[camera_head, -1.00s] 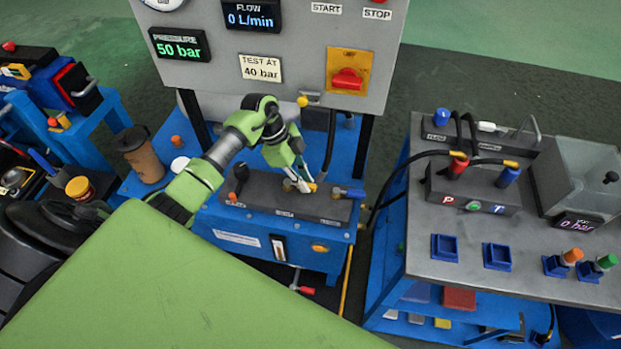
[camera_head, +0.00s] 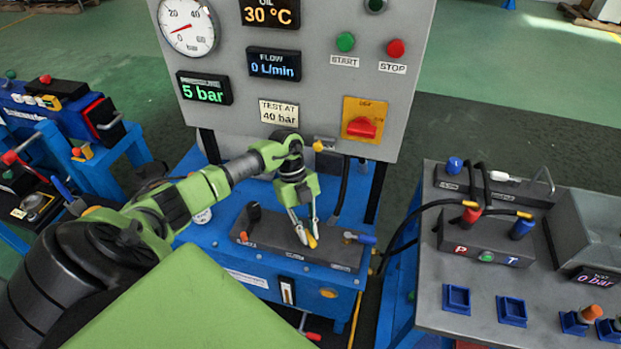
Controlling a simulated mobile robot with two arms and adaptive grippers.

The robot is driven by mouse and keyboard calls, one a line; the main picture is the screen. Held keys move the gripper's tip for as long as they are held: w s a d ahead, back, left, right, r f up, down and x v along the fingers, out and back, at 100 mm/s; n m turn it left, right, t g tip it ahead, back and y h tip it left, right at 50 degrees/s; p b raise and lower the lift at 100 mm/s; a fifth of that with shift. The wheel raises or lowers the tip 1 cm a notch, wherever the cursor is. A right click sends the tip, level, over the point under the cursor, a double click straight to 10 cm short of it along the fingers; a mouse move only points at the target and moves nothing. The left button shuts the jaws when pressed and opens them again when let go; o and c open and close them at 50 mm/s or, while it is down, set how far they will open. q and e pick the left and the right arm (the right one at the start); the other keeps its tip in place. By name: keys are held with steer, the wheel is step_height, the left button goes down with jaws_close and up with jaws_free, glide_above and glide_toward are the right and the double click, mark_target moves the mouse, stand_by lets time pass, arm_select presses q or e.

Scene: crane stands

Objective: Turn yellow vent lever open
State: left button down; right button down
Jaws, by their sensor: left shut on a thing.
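The yellow vent lever (camera_head: 312,242) is a small yellow handle on the dark valve block (camera_head: 345,257) of the blue bench. It points toward the front of the block. My left gripper (camera_head: 308,240) reaches down from above and is shut on the lever, with its pale fingertips on either side of it. The fingers hide part of the lever and its pivot. The pressure display (camera_head: 204,88) reads 5 bar. My right gripper is not in view.
A black knob (camera_head: 254,211) stands on the block left of the lever, and a blue-handled lever (camera_head: 360,237) lies to the right. The instrument panel (camera_head: 230,125) rises behind. A grey test table (camera_head: 455,265) stands at the right.

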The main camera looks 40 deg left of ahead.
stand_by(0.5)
arm_select(q)
steer(key=c, duration=2)
jaws_free()
steer(key=shift+s, duration=0.1)
